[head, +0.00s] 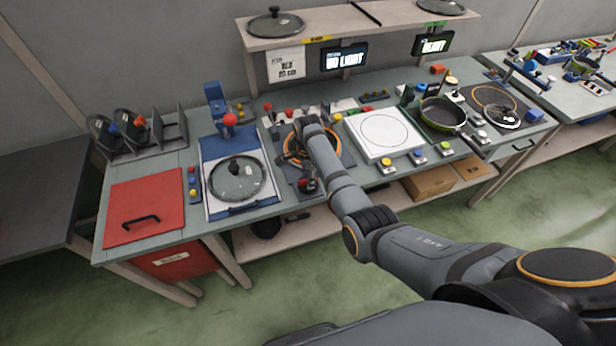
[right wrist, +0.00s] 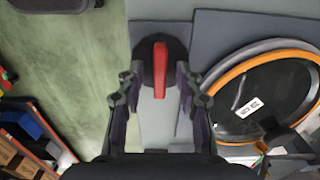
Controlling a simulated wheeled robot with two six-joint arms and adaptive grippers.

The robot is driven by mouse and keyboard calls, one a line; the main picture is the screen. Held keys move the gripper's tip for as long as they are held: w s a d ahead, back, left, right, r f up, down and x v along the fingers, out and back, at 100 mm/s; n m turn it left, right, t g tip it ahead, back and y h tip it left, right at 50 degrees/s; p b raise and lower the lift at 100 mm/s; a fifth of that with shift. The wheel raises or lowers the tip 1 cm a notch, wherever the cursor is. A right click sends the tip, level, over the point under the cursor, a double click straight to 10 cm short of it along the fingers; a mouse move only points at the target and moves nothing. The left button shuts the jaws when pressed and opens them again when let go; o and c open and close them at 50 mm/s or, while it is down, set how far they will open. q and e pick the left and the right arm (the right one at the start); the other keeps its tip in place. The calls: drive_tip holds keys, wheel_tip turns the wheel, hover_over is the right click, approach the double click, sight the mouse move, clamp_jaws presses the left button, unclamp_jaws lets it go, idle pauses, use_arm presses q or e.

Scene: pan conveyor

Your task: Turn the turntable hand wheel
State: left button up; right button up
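The hand wheel (right wrist: 146,56) is a dark round disc with a raised red bar handle (right wrist: 160,68). It sits on a grey plate near the table's front edge. In the head view, a small red and black part (head: 307,184) shows there beside my forearm. The turntable, with its orange ring (right wrist: 232,70), lies to the right in the right wrist view. Its ring (head: 285,150) is partly covered by my arm in the head view. My right gripper (right wrist: 159,82) is open, its fingers on either side of the red bar; contact cannot be told. My left gripper is out of view.
Left of the turntable lies a glass lid (head: 237,180) on a blue-edged tray. Right of it is a white square plate (head: 383,135) with colored buttons in front. Small red-topped parts (head: 289,113) stand behind. Green floor (right wrist: 62,60) lies beyond the table edge.

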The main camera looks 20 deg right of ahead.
drive_tip(key=shift+c, duration=0.4)
clamp_jaws()
drive_tip(key=shift+r+n+p, duration=0.2)
drive_tip(key=shift+n+p, duration=0.95)
drive_tip(key=shift+n, duration=0.35)
drive_tip(key=n+p, duration=0.2)
drive_tip(key=n, duration=0.2)
drive_tip(key=shift+n, duration=0.3)
drive_tip(key=n+p, duration=0.1)
drive_tip(key=n, duration=0.5)
drive_tip(key=shift+f+p, duration=0.1)
drive_tip(key=shift+p, duration=0.25)
drive_tip(key=n+p, duration=0.1)
drive_tip(key=n, duration=0.5)
drive_tip(key=shift+f, duration=0.1)
